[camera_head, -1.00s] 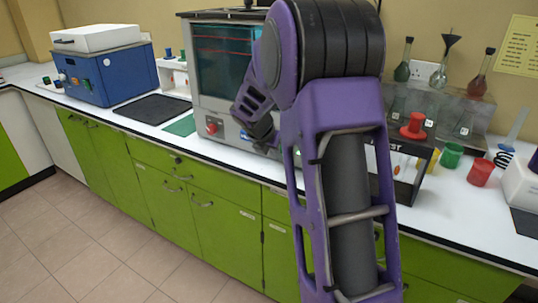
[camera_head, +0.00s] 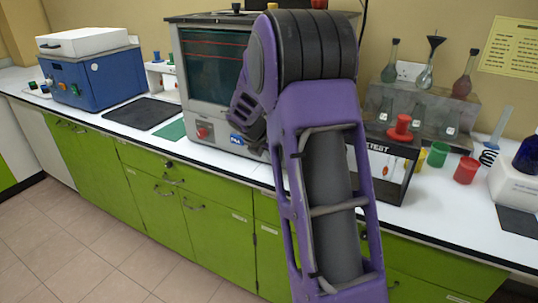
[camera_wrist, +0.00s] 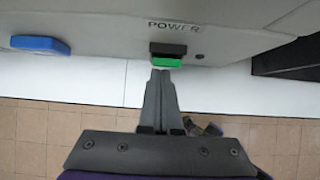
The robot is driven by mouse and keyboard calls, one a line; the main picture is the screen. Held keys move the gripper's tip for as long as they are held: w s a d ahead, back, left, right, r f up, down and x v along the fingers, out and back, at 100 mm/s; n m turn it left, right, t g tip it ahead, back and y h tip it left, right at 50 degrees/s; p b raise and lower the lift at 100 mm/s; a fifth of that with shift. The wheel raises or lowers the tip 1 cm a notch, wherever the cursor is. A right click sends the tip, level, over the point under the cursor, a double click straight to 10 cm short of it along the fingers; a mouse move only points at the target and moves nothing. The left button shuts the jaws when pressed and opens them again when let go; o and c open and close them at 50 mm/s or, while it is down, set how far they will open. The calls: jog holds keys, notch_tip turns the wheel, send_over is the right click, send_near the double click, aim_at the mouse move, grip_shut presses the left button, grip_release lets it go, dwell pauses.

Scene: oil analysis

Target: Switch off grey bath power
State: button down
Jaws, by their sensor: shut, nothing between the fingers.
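The grey bath (camera_head: 189,95) stands on the white bench, with a dark glass front and a red knob (camera_head: 202,132) low on its front. In the wrist view its grey panel (camera_wrist: 110,20) fills the top, with the word POWER above a small black and green switch (camera_wrist: 167,62). My gripper (camera_wrist: 166,68) is shut and empty, its tips right at the lower, green part of the switch. I cannot tell whether they touch it. In the head view my purple arm hides the switch and the fingertips. A blue part (camera_wrist: 40,45) is on the panel left of the switch.
A blue machine (camera_head: 95,77) and a black mat (camera_head: 141,113) are to the left on the bench. A black test box (camera_head: 385,170), red cup (camera_head: 466,170), green cup (camera_head: 438,154) and flasks (camera_head: 425,72) stand to the right. The tiled floor in front is clear.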

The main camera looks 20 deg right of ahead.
jog(key=shift+r, duration=0.1)
jog(key=shift+r+p, duration=0.75)
jog(key=shift+p, duration=0.2)
